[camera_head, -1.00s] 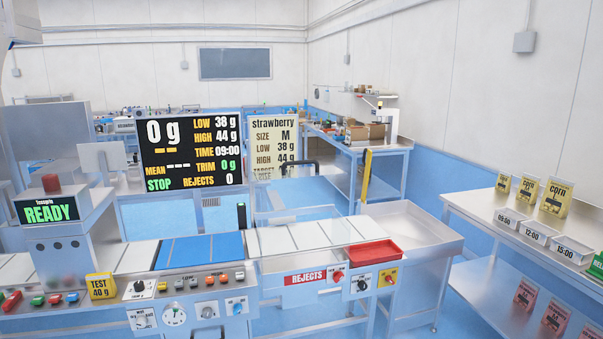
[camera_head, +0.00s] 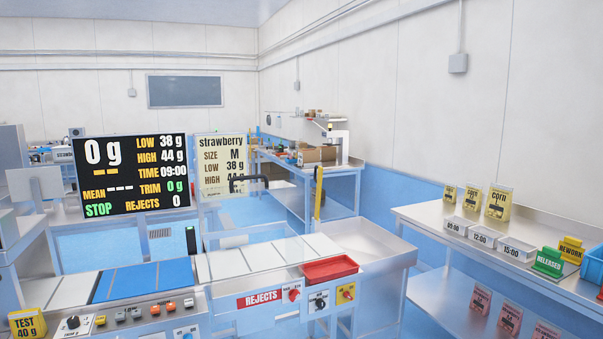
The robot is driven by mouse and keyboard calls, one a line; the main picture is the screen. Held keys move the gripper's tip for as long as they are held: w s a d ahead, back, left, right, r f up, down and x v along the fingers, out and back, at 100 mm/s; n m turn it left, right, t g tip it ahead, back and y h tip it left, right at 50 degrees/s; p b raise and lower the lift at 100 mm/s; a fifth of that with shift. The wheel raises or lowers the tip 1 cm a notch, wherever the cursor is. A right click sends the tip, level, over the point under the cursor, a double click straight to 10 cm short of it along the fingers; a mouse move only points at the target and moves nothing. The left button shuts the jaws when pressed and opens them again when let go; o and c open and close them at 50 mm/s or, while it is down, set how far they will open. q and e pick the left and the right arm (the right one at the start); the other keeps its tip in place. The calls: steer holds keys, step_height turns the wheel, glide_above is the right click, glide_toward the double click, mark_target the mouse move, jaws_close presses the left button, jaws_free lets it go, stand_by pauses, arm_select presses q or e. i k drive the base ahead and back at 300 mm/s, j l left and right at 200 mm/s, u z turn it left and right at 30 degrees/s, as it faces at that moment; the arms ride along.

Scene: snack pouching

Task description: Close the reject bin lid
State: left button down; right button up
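A red label reading REJECTS (camera_head: 263,299) is on the front of the conveyor machine, at the lower middle of the head view. A shallow red tray (camera_head: 327,272) sits at the right end of the machine, above several knobs. I cannot tell for certain which part is the reject bin or its lid, nor whether the lid is open. A black handle (camera_head: 248,182) and an upright yellow bar (camera_head: 318,192) stand behind the machine. Neither of my grippers is in view.
A steel chute or basin (camera_head: 365,240) adjoins the machine's right end. A steel side table (camera_head: 430,216) on the right holds time-labelled boxes, yellow cards, a green RELEASED sign (camera_head: 548,262) and a blue crate (camera_head: 595,265). Blue floor lies clear between them.

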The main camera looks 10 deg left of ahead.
mark_target(236, 190)
steer(key=i+j+z, duration=0.15)
steer(key=z, duration=0.2)
steer(key=i+j+z, duration=0.1)
steer(key=j+z, duration=0.2)
steer(key=j, duration=0.15)
steer(key=i+j+z, duration=0.1)
steer(key=j+z, duration=0.25)
